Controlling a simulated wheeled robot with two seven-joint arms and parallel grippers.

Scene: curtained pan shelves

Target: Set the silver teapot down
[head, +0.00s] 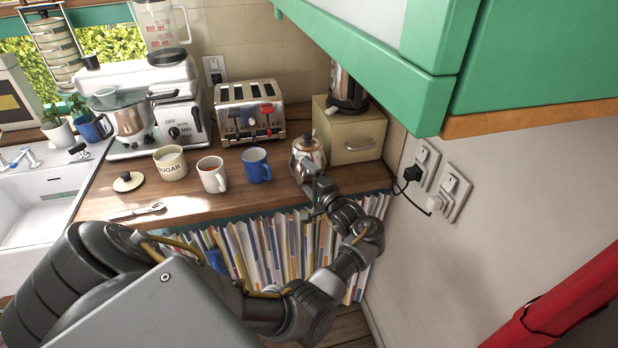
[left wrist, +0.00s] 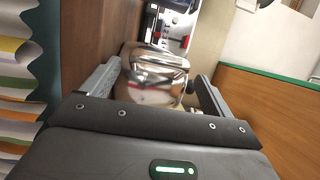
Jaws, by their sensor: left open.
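My left gripper (head: 314,183) is at the teapot's near side, low by the counter edge. In the left wrist view, the jaws of the left gripper (left wrist: 155,88) are open, with one finger on each side of the shiny teapot (left wrist: 155,72). I cannot tell whether either finger touches it. The teapot's lower near part is hidden by the gripper. My right gripper is not in view.
A blue mug (head: 256,165), a white mug (head: 212,175) and a sugar pot (head: 171,163) stand to the left. A toaster (head: 250,110) is behind. A green cabinet (head: 385,60) overhangs at right.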

